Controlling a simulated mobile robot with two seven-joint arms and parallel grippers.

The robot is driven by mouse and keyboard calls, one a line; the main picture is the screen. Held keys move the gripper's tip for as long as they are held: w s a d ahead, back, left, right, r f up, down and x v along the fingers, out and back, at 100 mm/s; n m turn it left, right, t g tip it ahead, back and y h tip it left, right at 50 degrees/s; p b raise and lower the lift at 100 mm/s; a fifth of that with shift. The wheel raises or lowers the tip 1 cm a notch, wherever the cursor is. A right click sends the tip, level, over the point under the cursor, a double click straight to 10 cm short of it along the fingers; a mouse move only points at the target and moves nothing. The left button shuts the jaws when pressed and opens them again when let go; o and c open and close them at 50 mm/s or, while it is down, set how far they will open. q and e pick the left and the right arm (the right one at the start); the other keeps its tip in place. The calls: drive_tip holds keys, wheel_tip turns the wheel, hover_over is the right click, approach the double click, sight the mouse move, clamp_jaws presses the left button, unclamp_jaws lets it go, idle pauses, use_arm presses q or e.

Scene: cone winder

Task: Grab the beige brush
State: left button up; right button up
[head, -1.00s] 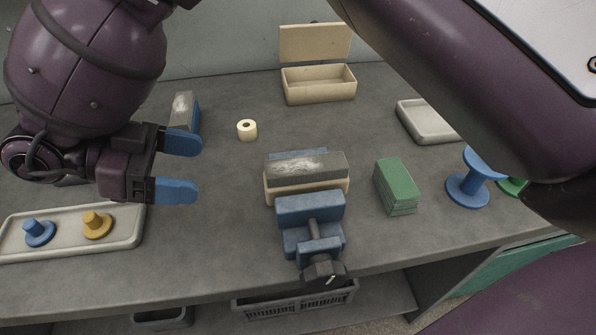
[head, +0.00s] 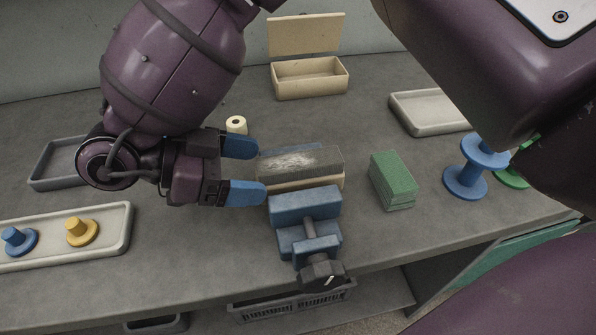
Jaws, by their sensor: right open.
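The beige brush (head: 300,164) has a beige base and a dark grey top face with whitish streaks. It sits between the jaws of a blue vise (head: 305,206) near the middle of the table, lying lengthwise left to right. My right gripper (head: 254,169) is open and empty, its two blue fingertips pointing right at the brush's left end. One fingertip is at the far side of that end and the other at the near side. Whether they touch it I cannot tell. My left gripper is not in view.
A green block (head: 394,181) stands right of the vise, with a blue spool (head: 466,180) beyond it. An open beige box (head: 310,79) and a cream roll (head: 236,124) are behind. A tray (head: 120,240) with blue and yellow pegs lies at the left.

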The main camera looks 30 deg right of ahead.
drive_tip(key=c, duration=1.1)
drive_tip(key=shift+o, duration=0.2)
drive_tip(key=shift+r, duration=0.1)
